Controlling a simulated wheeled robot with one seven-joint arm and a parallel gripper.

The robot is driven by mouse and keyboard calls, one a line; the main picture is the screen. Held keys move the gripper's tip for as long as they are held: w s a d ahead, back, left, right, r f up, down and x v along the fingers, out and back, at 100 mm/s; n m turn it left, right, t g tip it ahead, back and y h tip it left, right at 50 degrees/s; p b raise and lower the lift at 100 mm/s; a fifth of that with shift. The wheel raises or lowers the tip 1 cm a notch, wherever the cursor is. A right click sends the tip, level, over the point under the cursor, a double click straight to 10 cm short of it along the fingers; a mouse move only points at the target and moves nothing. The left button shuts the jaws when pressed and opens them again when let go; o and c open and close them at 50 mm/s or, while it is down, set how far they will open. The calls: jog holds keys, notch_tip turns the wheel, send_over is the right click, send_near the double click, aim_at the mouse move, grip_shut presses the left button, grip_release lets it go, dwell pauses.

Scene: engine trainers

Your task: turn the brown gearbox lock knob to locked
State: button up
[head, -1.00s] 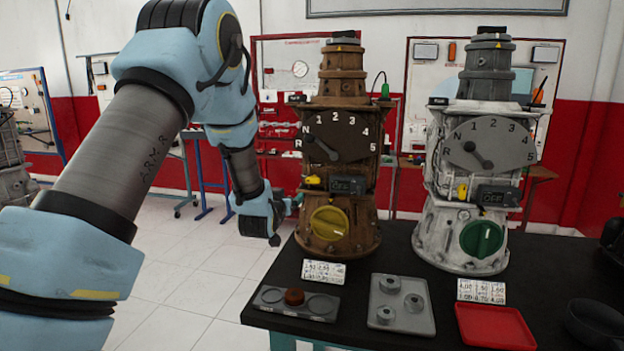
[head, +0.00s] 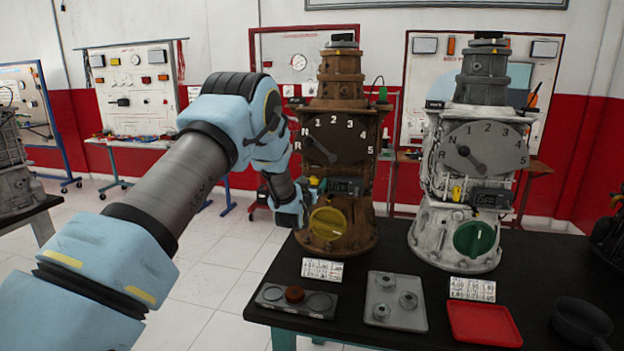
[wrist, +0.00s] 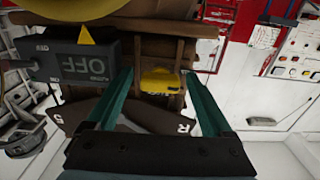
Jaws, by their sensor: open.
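The brown gearbox (head: 362,215) stands upright on the black table. It has a large yellow round knob (head: 327,224) low on its front, a dark gear dial (head: 340,140) above, and a small yellow knob (head: 317,184) between them at the left. I cannot read which is marked as the lock. My gripper (head: 303,200) is at the gearbox's left front. In the wrist view, my gripper (wrist: 158,75) is open, with the small yellow knob (wrist: 160,81) between its green fingertips; contact is not clear. The large yellow knob (wrist: 70,10) is cut off at the top.
A dark box reading OFF (wrist: 80,65) sits beside the left finger. A grey gearbox (head: 425,215) with a green knob (head: 474,238) stands to the right. A grey parts tray (head: 382,316), a red tray (head: 483,338) and a dark pan (head: 580,325) lie in front.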

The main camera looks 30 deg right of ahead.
jog(key=shift+w+d, duration=0.15)
jog(key=shift+w, duration=0.05)
grip_shut()
dwell(0.6)
